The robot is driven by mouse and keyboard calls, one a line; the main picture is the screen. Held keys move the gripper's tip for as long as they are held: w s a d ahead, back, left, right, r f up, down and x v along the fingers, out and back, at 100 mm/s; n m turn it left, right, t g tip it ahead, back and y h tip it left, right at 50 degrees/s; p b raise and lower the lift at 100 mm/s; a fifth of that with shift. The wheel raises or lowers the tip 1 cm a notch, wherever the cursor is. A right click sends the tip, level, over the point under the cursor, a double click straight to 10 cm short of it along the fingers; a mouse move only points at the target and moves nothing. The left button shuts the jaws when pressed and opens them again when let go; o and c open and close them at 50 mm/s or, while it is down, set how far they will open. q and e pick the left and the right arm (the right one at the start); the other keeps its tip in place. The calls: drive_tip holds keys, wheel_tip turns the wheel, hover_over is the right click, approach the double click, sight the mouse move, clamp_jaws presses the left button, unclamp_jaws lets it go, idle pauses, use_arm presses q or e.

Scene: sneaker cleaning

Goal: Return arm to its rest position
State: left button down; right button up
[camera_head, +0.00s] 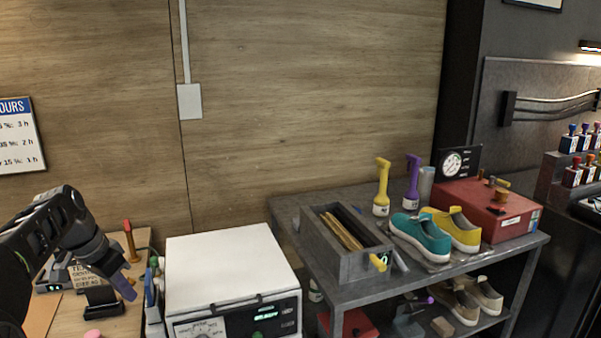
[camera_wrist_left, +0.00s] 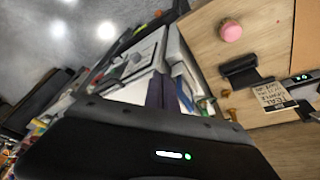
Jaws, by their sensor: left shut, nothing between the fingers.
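My left arm comes in from the left edge of the head view. My left gripper (camera_head: 123,287) hangs tilted down over the wooden bench (camera_head: 120,326), to the left of the white machine. Its fingers are shut with nothing between them. In the left wrist view the shut fingers of the gripper (camera_wrist_left: 160,91) show at the middle, over the dark wrist housing. My right gripper is in neither view.
The white machine (camera_head: 228,260) stands right of the gripper. A black holder (camera_head: 101,300) and a pink round thing (camera_head: 93,334) are close by. A grey shelf (camera_head: 345,290) carries a teal shoe (camera_head: 421,238), a yellow shoe (camera_head: 462,233), spray bottles and a red box (camera_head: 485,208).

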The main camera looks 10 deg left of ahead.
use_arm(q)
drive_tip(key=w+d+f+n+h, duration=0.1)
drive_tip(key=w+d+f, duration=0.1)
drive_tip(key=d+f, duration=0.55)
drive_tip(key=w+d+f, duration=0.2)
drive_tip(key=d+f, duration=0.2)
drive_tip(key=f, duration=0.6)
drive_tip(key=s+d+f+n+g, duration=0.1)
drive_tip(key=s+d+f, duration=0.2)
drive_tip(key=d+f, duration=1)
drive_tip(key=s+d+f+n+g+h, duration=0.1)
drive_tip(key=s+d+f, duration=0.5)
drive_tip(key=s+d, duration=0.3)
drive_tip(key=s+d+f+n+g+h, duration=0.1)
drive_tip(key=s+d+f, duration=0.5)
drive_tip(key=s+d, duration=0.4)
drive_tip(key=s, duration=0.5)
drive_tip(key=shift+f+n, duration=0.3)
drive_tip(key=shift+a, duration=0.1)
